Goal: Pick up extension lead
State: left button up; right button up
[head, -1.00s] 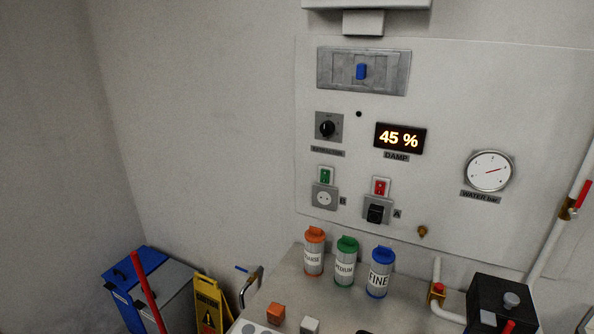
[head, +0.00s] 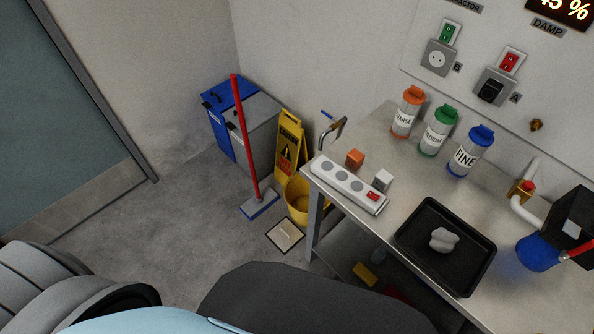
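The extension lead (head: 345,184) is a white power strip with several round grey sockets and a red switch at its right end. It lies on the left front edge of the metal bench, running from upper left to lower right. Neither of my grippers is in view.
A black tray (head: 407,234) with a pale lump lies right of the lead. Orange, green and blue-lidded jars (head: 436,135) stand behind. Left of the metal bench are a yellow bucket (head: 297,204), a caution sign (head: 289,146) and a red-handled mop (head: 245,145). Floor further left is clear.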

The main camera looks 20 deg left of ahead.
aim_at(354, 187)
jog(key=z, duration=3.8)
jog(key=k, duration=2.25)
jog(key=u, duration=0.4)
